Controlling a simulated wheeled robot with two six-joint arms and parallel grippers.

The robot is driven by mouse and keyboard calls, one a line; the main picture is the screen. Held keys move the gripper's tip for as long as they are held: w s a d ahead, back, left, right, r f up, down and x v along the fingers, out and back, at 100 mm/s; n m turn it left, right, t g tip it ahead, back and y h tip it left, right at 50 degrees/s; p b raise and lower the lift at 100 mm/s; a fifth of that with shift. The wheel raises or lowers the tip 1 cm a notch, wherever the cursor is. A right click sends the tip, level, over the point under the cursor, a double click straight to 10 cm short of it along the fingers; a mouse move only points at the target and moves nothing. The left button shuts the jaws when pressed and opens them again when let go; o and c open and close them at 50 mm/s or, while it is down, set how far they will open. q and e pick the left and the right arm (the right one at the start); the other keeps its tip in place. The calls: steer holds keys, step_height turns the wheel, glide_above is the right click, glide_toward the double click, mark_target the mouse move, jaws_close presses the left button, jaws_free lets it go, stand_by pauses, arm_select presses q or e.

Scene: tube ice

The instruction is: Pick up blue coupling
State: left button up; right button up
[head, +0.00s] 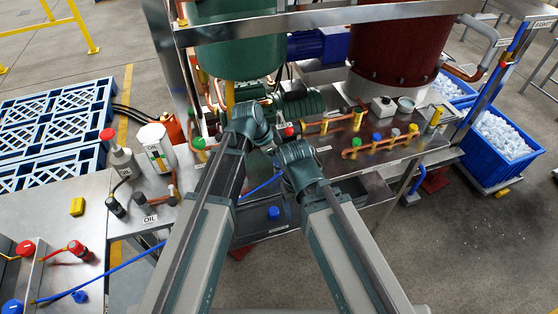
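Several small blue parts could be the blue coupling; I cannot tell which it is. One blue fitting (80,296) lies on the left steel table beside a thin blue hose. A larger blue knob-like part (12,307) is cut by the lower left corner. Another blue piece (274,212) shows at the dark bin below the bench, and a blue cap (376,137) sits by the copper pipe on the bench. Both my arms reach forward to the bench's front edge. I cannot make out either gripper's fingers; they appear hidden behind my arms' links.
The bench (340,165) carries pipes, a green tank (228,45) and a dark red tank (396,45). Blue crates of ice (487,165) stand right.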

arm_select(q)
jaws_close()
steer(key=shift+r, duration=0.1)
stand_by(0.3)
